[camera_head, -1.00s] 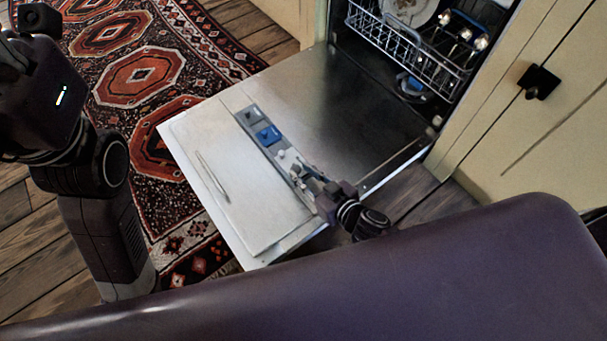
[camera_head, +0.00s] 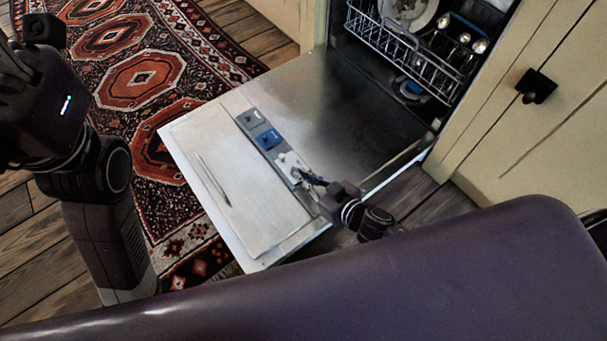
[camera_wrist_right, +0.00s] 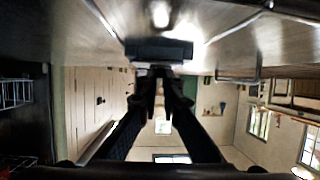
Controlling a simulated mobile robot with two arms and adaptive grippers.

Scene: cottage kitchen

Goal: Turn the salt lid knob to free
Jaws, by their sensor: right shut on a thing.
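The dishwasher door (camera_head: 250,190) is folded down flat, its inner side up. A strip with a grey part (camera_head: 249,118), a blue part (camera_head: 269,139) and a whitish salt lid (camera_head: 290,161) runs along it. My right gripper (camera_head: 306,178) reaches in from the right, low over the strip at the near end of the lid. Its fingers, seen in the right wrist view (camera_wrist_right: 160,76), are together at a dark block, the salt lid knob (camera_wrist_right: 160,48). The fingers hide part of the knob; its turn angle cannot be told. My left gripper (camera_head: 15,65) is at the left edge, away from the door.
A dish rack (camera_head: 415,55) with a plate and glasses stands in the dishwasher behind the door. A cream cupboard (camera_head: 530,130) with a dark knob (camera_head: 537,84) is at the right. A patterned rug (camera_head: 145,80) lies on the plank floor.

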